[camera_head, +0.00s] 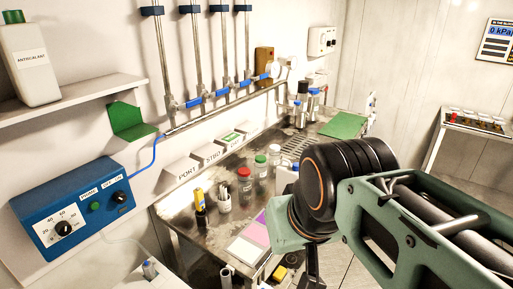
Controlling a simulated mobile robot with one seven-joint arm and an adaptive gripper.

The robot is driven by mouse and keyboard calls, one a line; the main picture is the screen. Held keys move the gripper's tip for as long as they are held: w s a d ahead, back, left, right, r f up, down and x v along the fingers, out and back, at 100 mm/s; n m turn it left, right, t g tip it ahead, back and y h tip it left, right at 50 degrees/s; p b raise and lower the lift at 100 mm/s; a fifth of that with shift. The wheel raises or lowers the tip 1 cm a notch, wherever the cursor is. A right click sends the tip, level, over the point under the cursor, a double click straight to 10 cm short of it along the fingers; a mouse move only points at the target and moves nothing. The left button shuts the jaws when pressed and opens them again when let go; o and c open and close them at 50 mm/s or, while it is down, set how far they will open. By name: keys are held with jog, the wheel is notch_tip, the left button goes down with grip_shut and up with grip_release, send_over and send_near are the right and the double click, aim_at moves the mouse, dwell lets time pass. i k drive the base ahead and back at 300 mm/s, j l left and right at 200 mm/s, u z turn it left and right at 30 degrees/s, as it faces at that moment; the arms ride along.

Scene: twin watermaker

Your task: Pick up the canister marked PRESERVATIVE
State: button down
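I see no label reading PRESERVATIVE. A white canister with a green cap (29,68), marked ANTISCALANT, stands on the wall shelf at the upper left. A white container (286,178) on the steel bench is partly hidden behind my arm, and I cannot read any label on it. My arm reaches in from the right over the bench's front edge. A dark part at its end, seemingly my gripper (312,268), points down at the bottom of the picture. Its fingers are not clear, and I see nothing held in it.
The steel bench (180,205) holds a red-capped jar (244,185), a green-capped jar (260,168), a yellow-topped bottle (200,207) and a green mat (343,125). A blue control box (75,210) is on the left wall. A side table (440,125) stands at right.

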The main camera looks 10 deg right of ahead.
aim_at(287, 172)
jog(key=z, duration=0.45)
jog(key=i+l, duration=0.25)
jog(key=i, duration=0.15)
jog(key=i+l, duration=0.25)
jog(key=k+z, duration=0.15)
jog(key=i+u, duration=0.1)
jog(key=i, duration=0.2)
